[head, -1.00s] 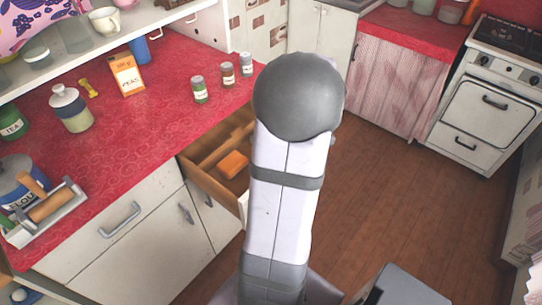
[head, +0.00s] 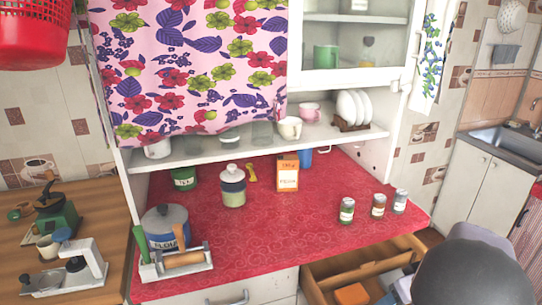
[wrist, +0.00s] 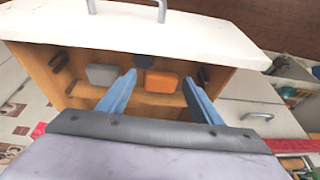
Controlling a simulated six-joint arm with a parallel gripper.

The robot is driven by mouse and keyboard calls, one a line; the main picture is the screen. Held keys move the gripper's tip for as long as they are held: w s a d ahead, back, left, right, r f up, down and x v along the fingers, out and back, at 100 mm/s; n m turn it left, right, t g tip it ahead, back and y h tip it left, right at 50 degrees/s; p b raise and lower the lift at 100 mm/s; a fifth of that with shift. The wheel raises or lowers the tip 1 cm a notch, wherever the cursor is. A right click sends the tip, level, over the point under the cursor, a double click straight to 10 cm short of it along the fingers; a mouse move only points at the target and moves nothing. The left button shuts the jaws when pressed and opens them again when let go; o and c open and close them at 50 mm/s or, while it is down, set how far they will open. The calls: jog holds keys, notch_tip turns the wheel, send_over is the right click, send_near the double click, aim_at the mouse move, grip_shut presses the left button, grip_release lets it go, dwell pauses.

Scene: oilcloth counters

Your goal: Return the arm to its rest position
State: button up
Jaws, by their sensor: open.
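My gripper (wrist: 160,78) is open in the wrist view, with its two blue fingers apart and nothing held between them. It is at the open wooden drawer (wrist: 100,58), whose white front and handle run along the top of that view. In the drawer lie an orange block (wrist: 161,82), a grey block (wrist: 102,75) and a dark round thing (wrist: 144,61). The drawer also shows at the bottom of the head view (head: 335,272), with the orange block (head: 351,294) in it. My arm fills the lower right corner there and hides part of the drawer.
A coffee grinder (head: 57,215) stands left.

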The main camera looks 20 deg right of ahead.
jog(key=w+a+r+g+y+p, duration=0.1)
jog(key=w+a+g+p, duration=0.15)
jog(key=a, duration=1.25)
jog(key=s+a+p, duration=0.1)
jog(key=s+a, duration=0.2)
jog(key=a, duration=0.4)
jog(key=s+a+g+h+p, duration=0.1)
jog(key=s+a, duration=0.2)
jog(key=a, duration=0.3)
jog(key=shift+a+r+p, duration=0.25)
jog(key=shift+a+p, duration=0.05)
jog(key=shift+a, duration=0.1)
